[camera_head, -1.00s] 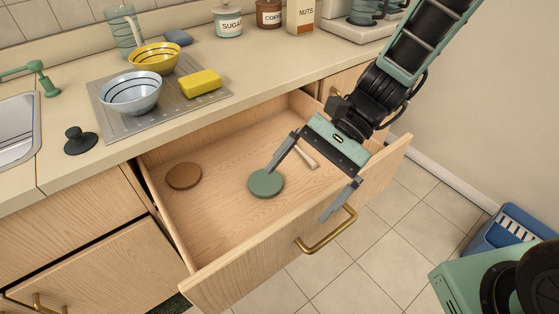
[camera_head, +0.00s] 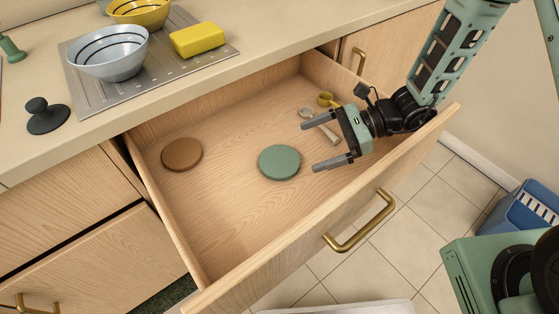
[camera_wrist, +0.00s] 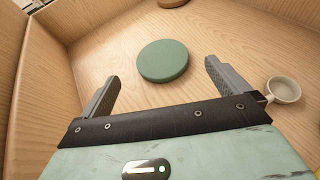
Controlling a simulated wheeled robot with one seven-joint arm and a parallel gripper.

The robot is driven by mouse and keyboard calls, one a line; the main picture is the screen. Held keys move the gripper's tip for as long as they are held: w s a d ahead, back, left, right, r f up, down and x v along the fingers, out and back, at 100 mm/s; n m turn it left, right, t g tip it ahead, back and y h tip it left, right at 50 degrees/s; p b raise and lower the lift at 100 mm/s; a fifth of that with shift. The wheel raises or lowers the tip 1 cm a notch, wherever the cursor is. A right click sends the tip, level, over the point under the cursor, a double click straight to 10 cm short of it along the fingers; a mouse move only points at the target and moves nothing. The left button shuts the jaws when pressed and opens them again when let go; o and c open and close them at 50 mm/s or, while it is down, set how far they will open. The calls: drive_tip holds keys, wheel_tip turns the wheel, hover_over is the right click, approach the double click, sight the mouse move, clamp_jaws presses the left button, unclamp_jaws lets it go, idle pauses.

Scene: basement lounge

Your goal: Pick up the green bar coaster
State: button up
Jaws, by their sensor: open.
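The green bar coaster (camera_head: 279,162) is a flat round disc lying on the floor of the open drawer (camera_head: 222,215). In the wrist view the coaster (camera_wrist: 163,61) lies ahead of my gripper, between the lines of its two fingers. My gripper (camera_head: 312,147) is open and empty, just to the right of the coaster in the head view, with its fingers pointing left towards it. The fingers (camera_wrist: 158,82) do not reach around the coaster in the wrist view. Whether the fingertips are at the height of the coaster is hard to tell.
A brown coaster (camera_head: 181,154) lies in the drawer to the left.

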sight(279, 160)
drive_tip(key=shift+a+f, duration=0.45)
drive_tip(key=shift+f, duration=0.25)
drive_tip(key=x, duration=0.6)
drive_tip(key=shift+a+f, duration=0.1)
drive_tip(key=shift+a, duration=0.1)
drive_tip(key=shift+c, duration=0.3)
drive_tip(key=c, duration=0.8)
